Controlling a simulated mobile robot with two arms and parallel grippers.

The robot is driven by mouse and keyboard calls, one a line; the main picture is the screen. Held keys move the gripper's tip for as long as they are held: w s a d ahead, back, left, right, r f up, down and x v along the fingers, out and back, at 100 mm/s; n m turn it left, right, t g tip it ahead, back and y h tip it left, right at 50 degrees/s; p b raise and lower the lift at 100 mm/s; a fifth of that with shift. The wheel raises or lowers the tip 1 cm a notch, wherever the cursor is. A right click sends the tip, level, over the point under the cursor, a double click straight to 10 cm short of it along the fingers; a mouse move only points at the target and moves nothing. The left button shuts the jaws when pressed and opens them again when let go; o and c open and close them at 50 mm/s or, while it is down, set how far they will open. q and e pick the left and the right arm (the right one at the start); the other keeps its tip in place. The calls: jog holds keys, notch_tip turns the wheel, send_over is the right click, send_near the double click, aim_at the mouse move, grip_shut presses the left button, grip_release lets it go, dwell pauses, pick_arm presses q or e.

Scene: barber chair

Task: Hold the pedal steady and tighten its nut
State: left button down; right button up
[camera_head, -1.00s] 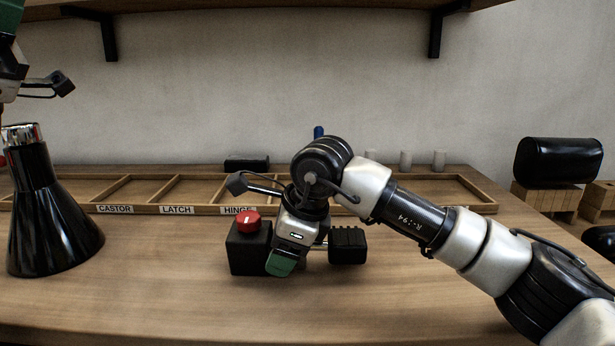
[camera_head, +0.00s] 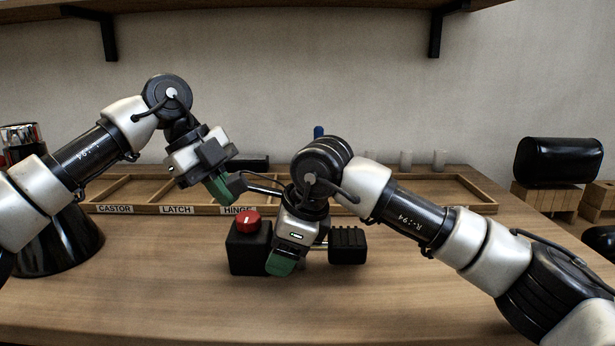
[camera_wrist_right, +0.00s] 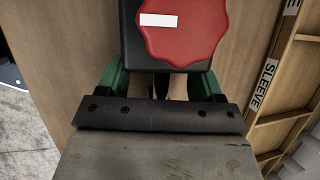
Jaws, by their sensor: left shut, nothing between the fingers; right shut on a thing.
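The pedal (camera_head: 347,246) is a black ribbed pad on a silver rod. The rod runs behind my right gripper towards a black block (camera_head: 249,254) on the table. A red lobed knob (camera_head: 247,222) with a white mark sits on the block; it also shows in the right wrist view (camera_wrist_right: 182,30). I cannot tell whether this knob is the nut. My right gripper (camera_head: 281,264) is shut between block and pad, apparently on the pedal's rod; the grip is hidden. My left gripper (camera_head: 223,188), with green fingers, is shut and empty, above and left of the knob, apart from it.
A wooden divided tray (camera_head: 120,190) labelled CASTOR, LATCH and HINGE lies behind. A black cone-shaped stand (camera_head: 60,240) is at the left, partly behind my left arm. A black cushion roll (camera_head: 557,160) rests on wooden blocks at the right. The front table is clear.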

aim_at(234, 230)
pick_arm(q)
jog(key=s+r+n+g+y, duration=0.1)
jog(key=s+r+n, duration=0.15)
jog(key=r, duration=0.25)
jog(key=shift+m, duration=0.25)
jog(key=shift+f, duration=3.3)
jog(key=shift+d+f, duration=0.1)
jog(key=shift+f, duration=0.05)
